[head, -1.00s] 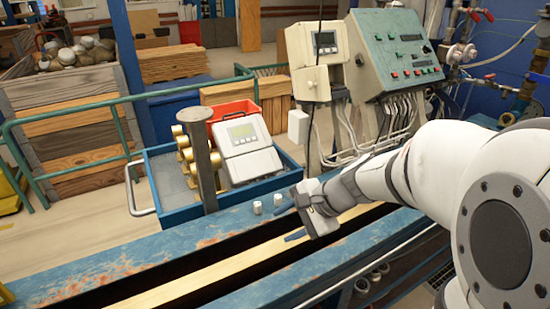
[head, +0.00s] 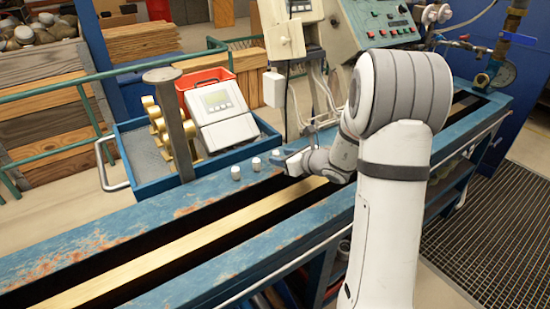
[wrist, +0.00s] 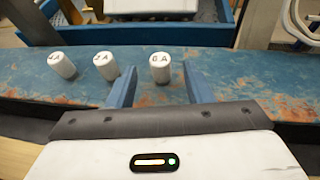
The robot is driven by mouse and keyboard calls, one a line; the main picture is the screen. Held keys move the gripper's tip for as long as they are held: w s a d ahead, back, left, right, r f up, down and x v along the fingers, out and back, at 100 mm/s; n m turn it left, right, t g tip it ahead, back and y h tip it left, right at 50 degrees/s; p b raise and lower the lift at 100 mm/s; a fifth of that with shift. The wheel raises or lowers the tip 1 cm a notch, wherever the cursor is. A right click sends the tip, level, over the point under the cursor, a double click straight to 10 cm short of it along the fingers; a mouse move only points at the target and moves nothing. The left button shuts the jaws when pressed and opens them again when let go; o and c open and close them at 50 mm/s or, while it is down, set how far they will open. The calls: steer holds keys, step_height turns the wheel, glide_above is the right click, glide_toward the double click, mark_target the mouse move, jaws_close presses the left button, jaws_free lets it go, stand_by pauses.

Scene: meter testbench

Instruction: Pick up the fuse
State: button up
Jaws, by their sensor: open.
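Three white cylindrical fuses stand upright in a row on the blue, worn bench edge. In the wrist view they are the left fuse (wrist: 62,65), the middle fuse (wrist: 106,66) and the right fuse (wrist: 160,67), with dark markings on top; the right one seems to read 6 A. My gripper (wrist: 160,77) is open and empty. The right fuse appears between its two blue fingers, near the tips, with gaps on both sides. The middle fuse is just outside the left finger. In the head view, two fuses (head: 235,173) (head: 256,164) show clearly left of my gripper (head: 280,161).
Behind the row stands a blue tray (head: 130,139) with brass fittings, a grey post (head: 176,125) and a white meter (head: 217,115). A red bin (head: 203,77) is behind the meter. The bench has a long dark slot with a wooden strip (head: 180,243) in front of the fuses.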

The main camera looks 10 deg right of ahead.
mark_target(278, 155)
steer(key=x, duration=0.3)
steer(key=shift+w+a, duration=0.15)
steer(key=shift+w, duration=0.15)
jaws_close()
